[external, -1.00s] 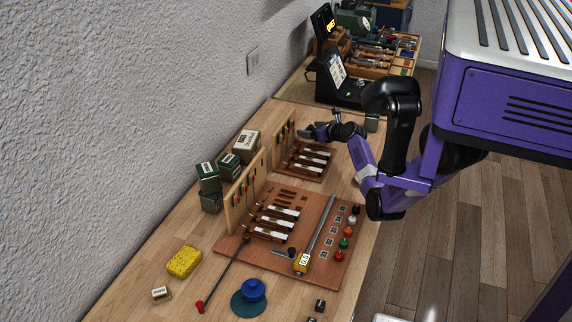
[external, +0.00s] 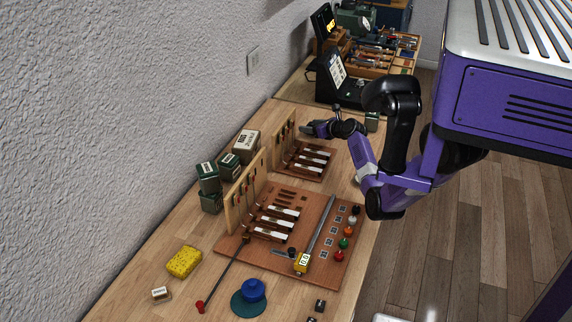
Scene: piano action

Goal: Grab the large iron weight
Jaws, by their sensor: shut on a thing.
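My gripper (external: 316,128) is at the far part of the bench, just behind the far wooden key model, a little above the bench top. It is small and dark in this view. It is shut on a dark thing, apparently the large iron weight, whose outline I cannot separate from the fingers. The arm reaches in from the right.
The far key model (external: 304,160) stands just in front of the gripper. The near board (external: 318,232) holds keys and a row of coloured knobs. Green boxes (external: 209,178) stand by the wall. A black device (external: 337,80) stands behind. A green block (external: 372,121) sits near the right edge.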

